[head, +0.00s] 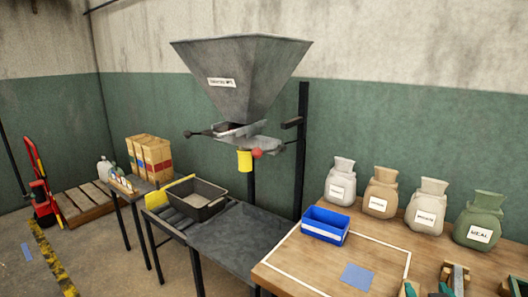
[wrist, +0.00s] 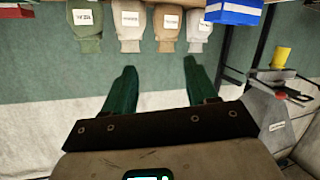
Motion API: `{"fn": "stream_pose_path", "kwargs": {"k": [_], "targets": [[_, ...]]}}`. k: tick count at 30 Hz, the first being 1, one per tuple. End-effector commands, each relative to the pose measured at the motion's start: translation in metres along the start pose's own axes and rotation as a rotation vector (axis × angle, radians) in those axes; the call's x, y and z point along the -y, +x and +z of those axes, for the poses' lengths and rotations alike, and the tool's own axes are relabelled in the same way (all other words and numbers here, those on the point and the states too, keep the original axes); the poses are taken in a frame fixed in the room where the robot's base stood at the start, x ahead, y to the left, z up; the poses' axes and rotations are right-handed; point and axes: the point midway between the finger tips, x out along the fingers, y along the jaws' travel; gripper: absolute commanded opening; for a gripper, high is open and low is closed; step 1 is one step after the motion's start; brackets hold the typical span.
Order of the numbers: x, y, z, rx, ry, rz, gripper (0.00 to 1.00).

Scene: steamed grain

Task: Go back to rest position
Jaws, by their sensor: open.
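My gripper (wrist: 161,65) shows in the wrist view with two dark green fingers spread wide apart. It is open, with nothing between the fingers. The wrist view is upside down, with the wall behind the fingers and the sacks along its top edge, apart from the fingertips.
A wooden table (head: 285,272) holds a blue bin (head: 325,225), a blue square (head: 357,276) and several labelled sacks, including a green one (head: 480,220). A grey hopper (head: 240,75) hangs above a yellow cup (head: 245,161). A dark tray (head: 200,205) sits on rollers at left.

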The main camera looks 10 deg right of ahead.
Motion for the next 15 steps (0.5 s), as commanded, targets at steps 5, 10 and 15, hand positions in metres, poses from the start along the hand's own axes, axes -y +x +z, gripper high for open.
{"fn": "stream_pose_path", "kwargs": {"k": [5,10,15], "targets": [[0.039,-0.041,0.110,0.394,-0.031,-0.164,0.57],[0.057,-0.107,0.198,0.748,-0.116,-0.321,0.57],[0.055,-0.168,0.249,1.000,-0.208,-0.438,0.57]]}}
